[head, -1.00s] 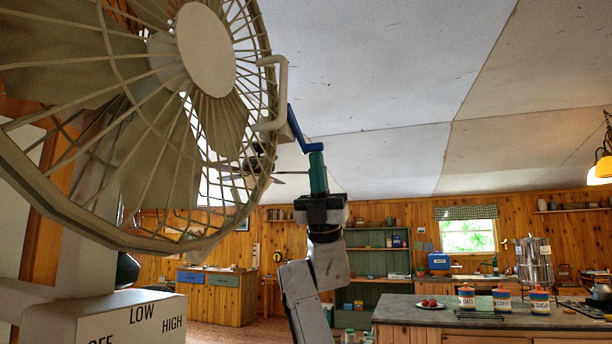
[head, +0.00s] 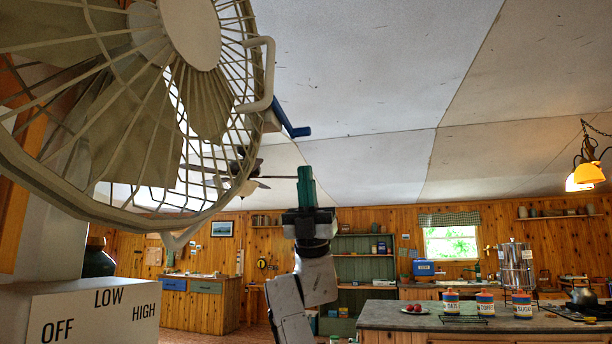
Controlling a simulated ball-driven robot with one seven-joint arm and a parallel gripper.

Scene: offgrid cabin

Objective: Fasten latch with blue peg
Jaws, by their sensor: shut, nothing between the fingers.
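A large beige cage fan (head: 190,35) fills the upper left of the head view. On its right rim sits a small block with a blue bar (head: 282,117), whose short end, the blue peg (head: 302,131), points right. A beige handle-like loop (head: 268,75) stands out above it. I cannot tell which part is the latch or whether it is fastened. My gripper (head: 306,172) points up with its green fingers shut and empty. Its tips are just below the blue peg in the picture, with a visible gap between.
The fan's base, marked OFF, LOW and HIGH (head: 80,315), stands at lower left. A counter (head: 400,318) with labelled canisters (head: 485,305) and a kettle (head: 582,295) lies at lower right. Right of my arm, the space in front of the ceiling looks open.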

